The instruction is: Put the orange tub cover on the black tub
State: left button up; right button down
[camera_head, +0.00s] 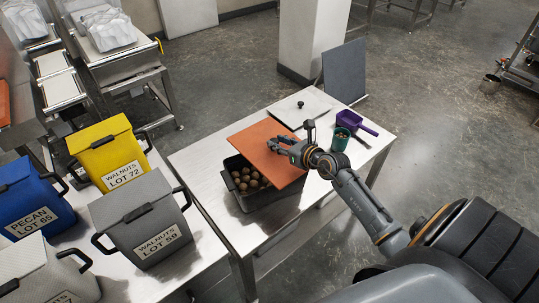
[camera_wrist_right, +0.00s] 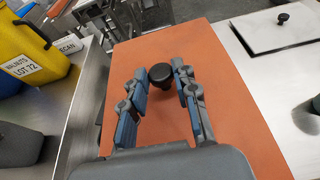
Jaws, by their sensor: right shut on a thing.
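The orange tub cover (camera_head: 258,143) is a flat panel with a black knob (camera_wrist_right: 161,77). My right gripper (camera_head: 277,144) is shut on this knob; in the right wrist view (camera_wrist_right: 159,69) its two fingers stand on either side of it. The black tub (camera_head: 268,201) stands on the steel table with several round brown nuts (camera_head: 245,180) in it. The cover is tilted and lies over the tub's far and right part. The near left part of the tub is uncovered. Whether the cover touches the rim I cannot tell. My left gripper is not in view.
A white panel with a black knob (camera_head: 313,101) lies behind the cover. A green cup (camera_head: 340,139) and a purple scoop (camera_head: 352,121) stand to the right. Yellow (camera_head: 100,143), blue (camera_head: 30,200) and grey (camera_head: 140,215) bins stand on the left table.

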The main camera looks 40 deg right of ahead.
aim_at(270, 157)
jog(key=shift+w+a+f, duration=0.25)
jog(key=shift+a+f, duration=0.2)
jog(key=shift+f, duration=0.2)
jog(key=shift+w+a+f, duration=0.25)
jog(key=shift+a+f, duration=0.15)
jog(key=shift+f, duration=0.2)
jog(key=f, duration=0.3)
jog(key=shift+w+a+f+b, duration=0.15)
jog(key=shift+a+b, duration=0.15)
jog(key=shift+a, duration=0.1)
jog(key=shift+f, duration=0.3)
jog(key=shift+f, duration=0.2)
jog(key=c, duration=1)
grip_release()
